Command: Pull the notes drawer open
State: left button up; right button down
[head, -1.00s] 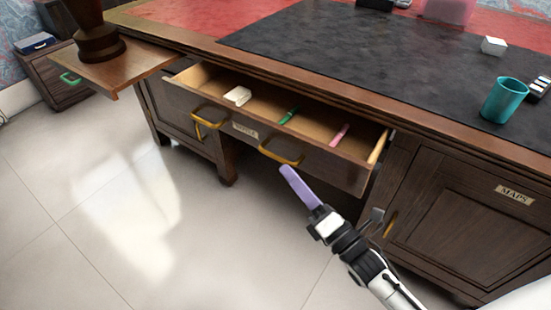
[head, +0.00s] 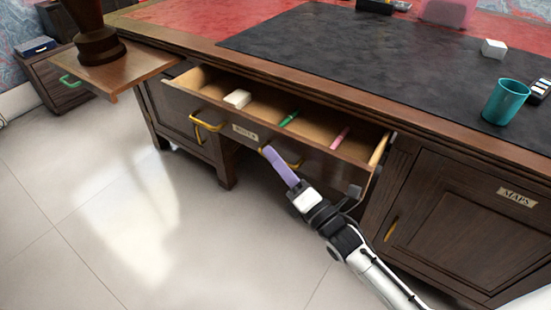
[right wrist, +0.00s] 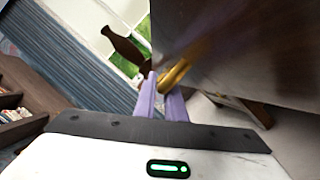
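The notes drawer (head: 225,128) is pulled out from the desk, with its inside showing. Its front carries a small label (head: 246,133), blurred, and two brass handles. The left handle (head: 207,122) is free. My right gripper (head: 268,152) is at the right handle (head: 293,164), partly covering it. In the right wrist view, the purple fingers (right wrist: 161,88) are close together with the brass handle (right wrist: 177,72) between their tips, so the gripper looks shut on it. My left gripper is not in view.
The drawer holds a white block (head: 237,99), a green pen (head: 289,118) and a pink one (head: 340,138). The maps cabinet (head: 455,215) stands right of my arm. A teal cup (head: 505,101) is on the desktop. A side board (head: 125,72) juts out left. The floor in front is clear.

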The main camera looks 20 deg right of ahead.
pick_arm(q)
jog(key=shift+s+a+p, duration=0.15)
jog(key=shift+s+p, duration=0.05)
jog(key=shift+p, duration=0.8)
pick_arm(e)
jog(key=s+a, duration=0.4)
jog(key=a, duration=0.2)
jog(key=shift+s, duration=0.35)
jog(key=c, duration=2.2)
grip_release()
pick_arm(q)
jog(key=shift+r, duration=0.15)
pick_arm(e)
jog(key=shift+o, duration=0.5)
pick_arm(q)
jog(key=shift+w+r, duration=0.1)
pick_arm(e)
jog(key=shift+s, duration=0.1)
pick_arm(q)
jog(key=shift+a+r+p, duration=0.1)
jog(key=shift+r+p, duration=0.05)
jog(key=shift+p, duration=0.2)
pick_arm(e)
jog(key=v, duration=1)
